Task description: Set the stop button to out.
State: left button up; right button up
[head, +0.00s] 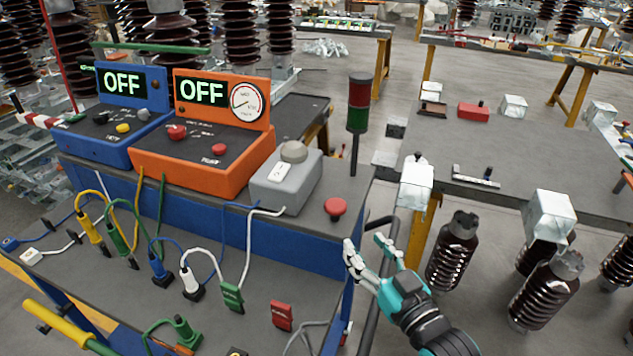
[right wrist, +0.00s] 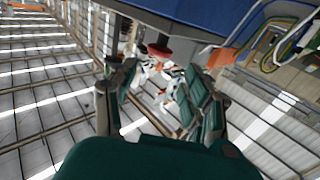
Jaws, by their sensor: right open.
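A red mushroom-shaped stop button (head: 335,208) stands at the right front corner of the raised grey bench shelf. It also shows in the right wrist view (right wrist: 159,50), beyond my fingers. I cannot tell whether it is pressed in or out. My right gripper (head: 366,243) is open and empty, with its fingers pointing up toward the button from just below and to its right, apart from it. In the right wrist view my gripper (right wrist: 160,80) has its two fingers spread. My left gripper is not in view.
An orange console (head: 200,165) and a blue console (head: 115,130) both read OFF. A grey box (head: 286,180) and a red-green signal tower (head: 358,105) stand near the button. Cables and plugs fill the lower bench. Brown insulators (head: 455,250) stand to the right.

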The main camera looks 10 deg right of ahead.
jog(key=p, duration=0.1)
send_near(330, 200)
jog(key=shift+w+f, duration=0.2)
jog(key=shift+w, duration=0.85)
jog(key=w, duration=0.3)
jog(key=w+a, duration=0.1)
jog(key=w, duration=0.2)
jog(key=w+p, duration=0.1)
jog(key=w, duration=0.2)
jog(key=shift+a+f, duration=0.15)
jog(key=shift+a, duration=0.2)
jog(key=shift+w+a, duration=0.1)
jog(key=shift+w, duration=0.4)
grip_shut()
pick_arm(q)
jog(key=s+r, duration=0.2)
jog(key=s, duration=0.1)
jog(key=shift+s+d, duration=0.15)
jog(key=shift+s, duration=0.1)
pick_arm(e)
jog(key=shift+f, duration=0.1)
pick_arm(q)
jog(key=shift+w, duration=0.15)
pick_arm(e)
jog(key=shift+w+a+f, duration=0.1)
jog(key=shift+w+f, duration=0.1)
